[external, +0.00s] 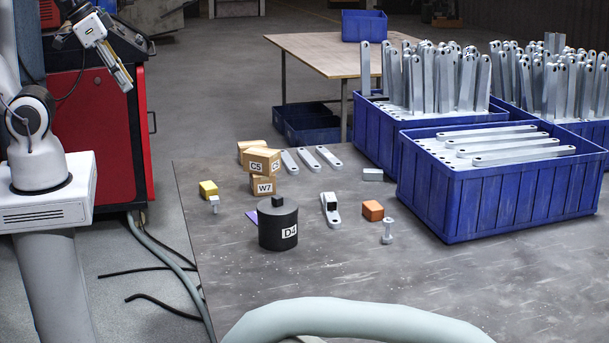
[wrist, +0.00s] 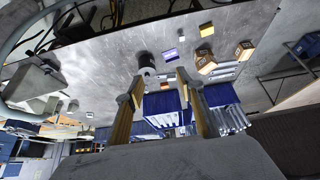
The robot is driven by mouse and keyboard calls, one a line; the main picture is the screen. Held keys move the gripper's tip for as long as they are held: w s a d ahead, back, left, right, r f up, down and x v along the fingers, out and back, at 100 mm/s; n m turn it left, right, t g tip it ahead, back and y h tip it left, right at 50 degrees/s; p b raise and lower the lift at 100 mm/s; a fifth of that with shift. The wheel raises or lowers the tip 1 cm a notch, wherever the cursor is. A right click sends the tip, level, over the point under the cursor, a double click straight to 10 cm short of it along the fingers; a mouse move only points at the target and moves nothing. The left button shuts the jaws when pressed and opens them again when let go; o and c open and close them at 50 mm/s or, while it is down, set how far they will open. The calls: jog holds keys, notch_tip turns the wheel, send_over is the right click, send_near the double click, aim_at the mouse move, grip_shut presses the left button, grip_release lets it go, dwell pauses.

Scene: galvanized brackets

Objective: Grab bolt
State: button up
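A silver bolt (external: 387,231) stands upright on the grey table, near the orange block. A smaller silver bolt (external: 214,204) stands at the left, beside the yellow block. My gripper (external: 124,80) is raised at the upper left in the external view, well away from both bolts and the table objects. In the wrist view my gripper (wrist: 160,83) has its two yellowish fingers spread apart, with nothing held between them. The bolts are too small to make out surely in the wrist view.
Blue bins of brackets (external: 497,200) fill the right. The table's front middle is largely clear.

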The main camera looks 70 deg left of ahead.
jog(key=w+d+r+t, duration=0.1)
jog(key=w, duration=0.9)
jog(key=w+d+r+t, duration=0.1)
jog(key=w+d, duration=0.1)
jog(key=w, duration=0.8)
jog(key=m+t+h, duration=0.2)
jog(key=t+h, duration=0.1)
jog(key=t, duration=0.3)
send_over(388, 230)
jog(key=s, duration=0.2)
notch_tip(388, 230, down, 30)
jog(key=shift+a, duration=0.45)
jog(key=shift+f, duration=1.75)
jog(key=shift+f, duration=0.15)
